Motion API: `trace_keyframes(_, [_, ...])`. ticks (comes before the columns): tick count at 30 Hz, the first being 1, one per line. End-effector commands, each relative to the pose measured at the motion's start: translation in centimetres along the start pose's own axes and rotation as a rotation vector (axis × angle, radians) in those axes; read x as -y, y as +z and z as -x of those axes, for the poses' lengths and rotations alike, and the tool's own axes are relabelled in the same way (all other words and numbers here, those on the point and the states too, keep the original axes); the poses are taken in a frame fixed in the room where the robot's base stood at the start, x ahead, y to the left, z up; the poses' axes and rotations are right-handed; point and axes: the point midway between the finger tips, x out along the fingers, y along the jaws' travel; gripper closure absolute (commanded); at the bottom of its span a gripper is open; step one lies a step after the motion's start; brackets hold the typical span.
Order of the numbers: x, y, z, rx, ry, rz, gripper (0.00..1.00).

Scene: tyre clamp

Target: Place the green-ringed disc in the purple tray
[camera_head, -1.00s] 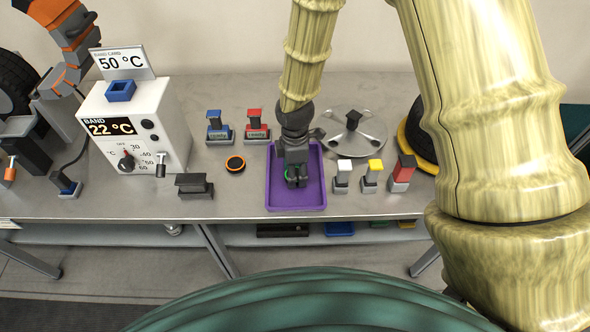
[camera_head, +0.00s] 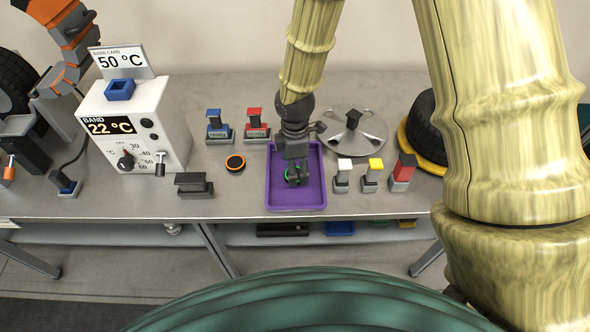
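The purple tray (camera_head: 283,200) lies on the grey bench, right of centre. My gripper (camera_head: 297,181) is over the middle of the tray, pointing down, with its fingers low. A little of the green-ringed disc (camera_head: 288,175) shows at the fingertips, inside the tray's outline. Most of the disc is hidden by the fingers. I cannot tell whether it rests on the tray floor or whether the fingers still grip it.
An orange-ringed disc (camera_head: 235,163) lies left of the tray. Blocks with white (camera_head: 343,176), yellow (camera_head: 372,176) and red (camera_head: 402,173) tops stand close on its right. A round metal plate (camera_head: 368,124) is behind. The white heater box (camera_head: 150,125) stands at left.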

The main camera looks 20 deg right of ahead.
Motion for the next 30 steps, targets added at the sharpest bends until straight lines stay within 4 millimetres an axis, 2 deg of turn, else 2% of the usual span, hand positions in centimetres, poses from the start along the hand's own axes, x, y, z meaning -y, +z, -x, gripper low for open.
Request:
trace_keyframes(19, [-0.1,0.0,8.3,-0.002,0.003,0.0,0.26])
trace_keyframes(24, [0.0,0.0,9.6,-0.001,0.002,0.0,0.26])
trace_keyframes(30, [0.0,0.0,10.1,0.0,0.0,0.0,0.26])
